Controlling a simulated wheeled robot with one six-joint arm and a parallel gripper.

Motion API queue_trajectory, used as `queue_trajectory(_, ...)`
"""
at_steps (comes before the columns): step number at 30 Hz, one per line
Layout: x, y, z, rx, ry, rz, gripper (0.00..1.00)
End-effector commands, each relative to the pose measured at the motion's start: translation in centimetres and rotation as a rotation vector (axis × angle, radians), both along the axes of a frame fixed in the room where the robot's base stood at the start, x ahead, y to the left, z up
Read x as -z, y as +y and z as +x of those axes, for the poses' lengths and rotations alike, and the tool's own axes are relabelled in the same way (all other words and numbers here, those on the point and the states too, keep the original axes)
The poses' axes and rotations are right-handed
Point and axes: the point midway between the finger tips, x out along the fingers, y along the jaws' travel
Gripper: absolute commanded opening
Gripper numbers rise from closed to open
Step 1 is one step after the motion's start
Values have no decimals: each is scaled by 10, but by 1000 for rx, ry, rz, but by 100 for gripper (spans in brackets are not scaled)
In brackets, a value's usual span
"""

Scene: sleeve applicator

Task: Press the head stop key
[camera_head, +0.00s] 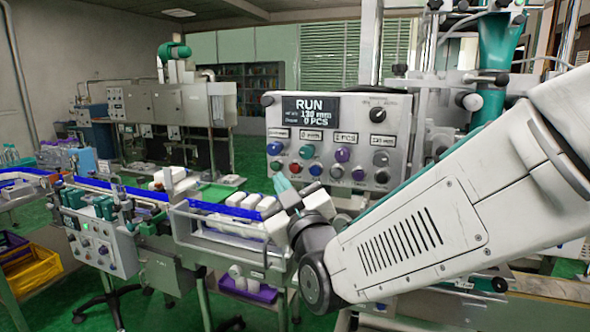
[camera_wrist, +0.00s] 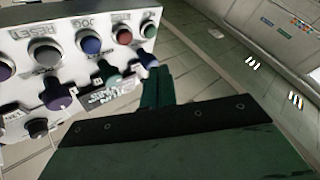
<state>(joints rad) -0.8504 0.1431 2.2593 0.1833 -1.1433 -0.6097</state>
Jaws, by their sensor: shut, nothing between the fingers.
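The grey control panel (camera_head: 331,128) faces me in the head view, with a RUN display at its top left. Its bottom row of buttons includes a red button (camera_head: 294,167), a blue button (camera_head: 315,169) and a purple button. No readable label marks the head stop key. My gripper (camera_head: 281,182) is shut and empty, its teal tips near the panel's lower left. In the wrist view the panel looks turned over; the red button (camera_wrist: 123,33) lies beyond my fingertips (camera_wrist: 157,72), which are close to the blue knob (camera_wrist: 148,60). I cannot tell whether they touch it.
A conveyor (camera_head: 222,208) with white items on it runs below and left of the panel. A smaller control box (camera_head: 104,246) stands farther left, with a yellow crate (camera_head: 35,271) beyond it. The wrist view shows open floor right of the panel.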

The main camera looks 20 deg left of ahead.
Motion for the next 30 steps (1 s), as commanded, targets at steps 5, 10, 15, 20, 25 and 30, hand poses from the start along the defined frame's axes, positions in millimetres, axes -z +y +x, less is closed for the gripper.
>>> queue_trajectory(5, 1, -3, 25, 4, 0, 0, 0)
queue_trajectory(10, 1, -4, 39, 2, 1, 0, 0)
queue_trajectory(15, 1, -4, 44, 1, 2, -1, 0)
queue_trajectory(20, 1, -4, 45, 0, 1, 0, 0)
queue_trajectory(25, 1, -4, 44, 0, 1, 0, 0)
queue_trajectory(30, 0, -4, 44, 0, 1, 0, 0)
